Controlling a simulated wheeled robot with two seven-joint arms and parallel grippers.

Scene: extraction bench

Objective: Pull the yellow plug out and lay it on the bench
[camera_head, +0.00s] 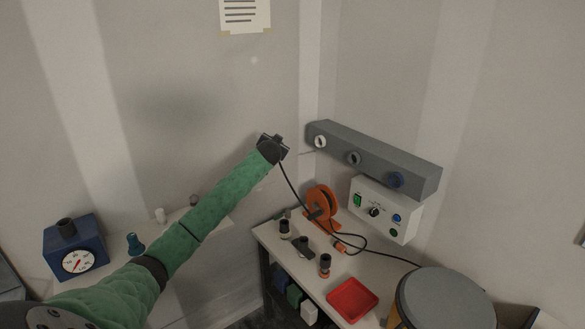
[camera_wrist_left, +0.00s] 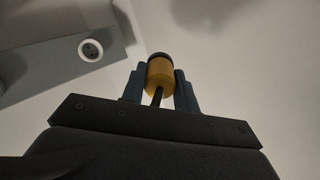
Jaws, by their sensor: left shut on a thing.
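My left gripper (camera_head: 273,139) is raised at the left end of the grey socket rail (camera_head: 415,172). In the left wrist view its two fingers (camera_wrist_left: 159,88) are closed on the yellow plug (camera_wrist_left: 159,72), with the dark cable running back between them. The plug is clear of any socket, with its dark front end pointing away from the palm. A round white socket (camera_wrist_left: 91,50) in the rail shows empty, left of the plug; in the head view the white socket (camera_head: 320,142) is just right of the gripper. The plug is hidden in the head view. My right gripper is not in view.
The white bench (camera_head: 277,245) holds an orange cable reel (camera_head: 322,203), several small dark-topped items and a red tray (camera_head: 352,300). A black cable hangs from my gripper towards the reel. A control box (camera_head: 385,208) is below the rail. A grey-topped drum (camera_head: 447,298) stands right.

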